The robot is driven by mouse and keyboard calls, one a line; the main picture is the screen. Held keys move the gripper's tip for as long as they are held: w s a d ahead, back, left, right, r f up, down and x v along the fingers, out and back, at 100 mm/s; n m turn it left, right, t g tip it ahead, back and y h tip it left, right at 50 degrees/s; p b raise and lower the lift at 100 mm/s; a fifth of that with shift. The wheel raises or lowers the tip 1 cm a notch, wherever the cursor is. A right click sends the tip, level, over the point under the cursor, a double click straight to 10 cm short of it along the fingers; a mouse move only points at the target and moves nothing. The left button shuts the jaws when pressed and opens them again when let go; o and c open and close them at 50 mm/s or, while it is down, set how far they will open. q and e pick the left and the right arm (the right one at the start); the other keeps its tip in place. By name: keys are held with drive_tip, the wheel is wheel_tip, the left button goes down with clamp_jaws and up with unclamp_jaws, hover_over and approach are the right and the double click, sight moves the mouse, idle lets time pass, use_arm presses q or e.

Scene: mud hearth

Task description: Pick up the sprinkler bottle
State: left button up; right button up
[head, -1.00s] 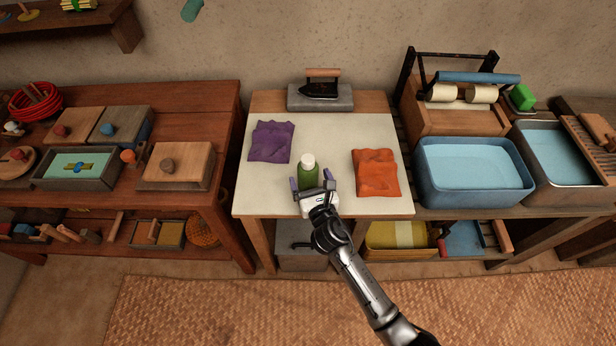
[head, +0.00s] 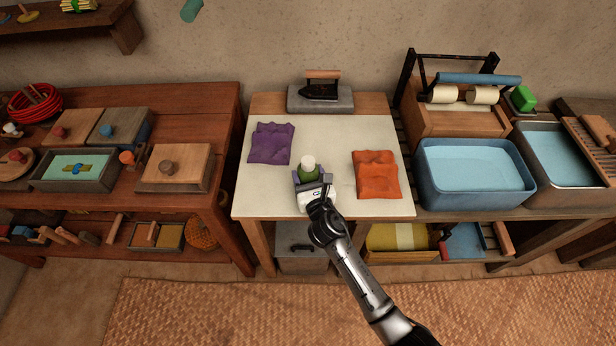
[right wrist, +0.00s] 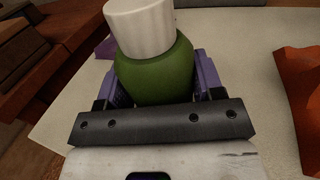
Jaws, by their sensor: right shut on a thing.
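The sprinkler bottle (head: 309,170) is green with a white cap and stands on the pale top of the small middle table. My right gripper (head: 311,177) is shut on its body from the front. In the right wrist view the bottle (right wrist: 155,70) sits between the two purple-grey fingers (right wrist: 155,82), with its cap above them. Its base is hidden by the gripper, so I cannot tell whether it touches the tabletop. My left gripper is not in view.
A folded purple cloth (head: 271,143) lies left of the bottle and an orange cloth (head: 376,175) lies to the right. A flat iron (head: 321,90) rests on a grey block behind. A blue basin (head: 474,172) of water stands further right.

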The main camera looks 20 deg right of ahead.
drive_tip(key=shift+c, duration=0.7)
